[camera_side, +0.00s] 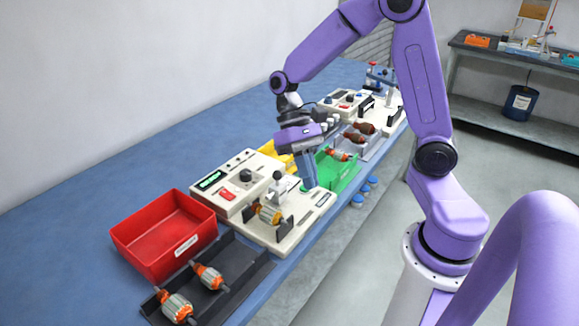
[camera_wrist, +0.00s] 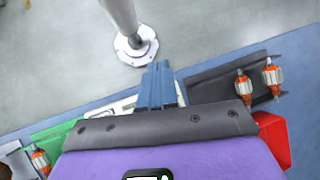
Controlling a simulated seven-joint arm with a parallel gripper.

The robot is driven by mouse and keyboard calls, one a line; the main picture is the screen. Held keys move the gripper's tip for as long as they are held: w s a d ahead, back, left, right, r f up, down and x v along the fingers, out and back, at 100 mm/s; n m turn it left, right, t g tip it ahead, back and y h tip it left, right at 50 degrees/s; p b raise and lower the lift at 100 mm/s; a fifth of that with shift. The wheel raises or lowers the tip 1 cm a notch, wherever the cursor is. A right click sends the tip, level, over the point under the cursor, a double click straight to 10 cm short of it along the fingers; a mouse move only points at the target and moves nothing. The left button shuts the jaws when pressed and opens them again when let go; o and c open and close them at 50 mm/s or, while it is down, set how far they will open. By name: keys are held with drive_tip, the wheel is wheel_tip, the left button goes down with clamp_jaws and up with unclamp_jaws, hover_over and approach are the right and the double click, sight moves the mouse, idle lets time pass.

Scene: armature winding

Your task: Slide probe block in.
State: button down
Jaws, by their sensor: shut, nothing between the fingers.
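A copper-wound armature (camera_side: 268,213) lies on the plate between dark supports. In the wrist view the blue fingers (camera_wrist: 157,88) are together over the plate's edge, and the probe block is hidden.
A red bin (camera_side: 165,236) and a dark tray (camera_side: 240,262) with two armatures are at the near left. A green tray (camera_side: 340,178), a yellow bin (camera_side: 279,152) and a grey tray (camera_side: 368,146) with brown armatures lie beyond my gripper. The blue table (camera_side: 110,170) is clear at left.

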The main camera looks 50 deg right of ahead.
drive_tip(key=w+d+f+m+y, duration=0.2)
drive_tip(key=w+d+m+y, duration=0.3)
drive_tip(key=w+d+m, duration=0.15)
drive_tip(key=m+t+y, duration=0.7)
drive_tip(key=m+t, duration=0.2)
drive_tip(key=m, duration=0.3)
approach(281, 173)
drive_tip(key=d, duration=0.7)
drive_tip(key=shift+s+d+r+y, duration=0.1)
drive_tip(key=shift+s+d+y, duration=0.25)
drive_tip(key=shift+d, duration=0.2)
drive_tip(key=shift+a, duration=0.1)
drive_tip(key=x, duration=1.4)
drive_tip(key=shift+w, duration=0.15)
drive_tip(key=shift+a, duration=2.05)
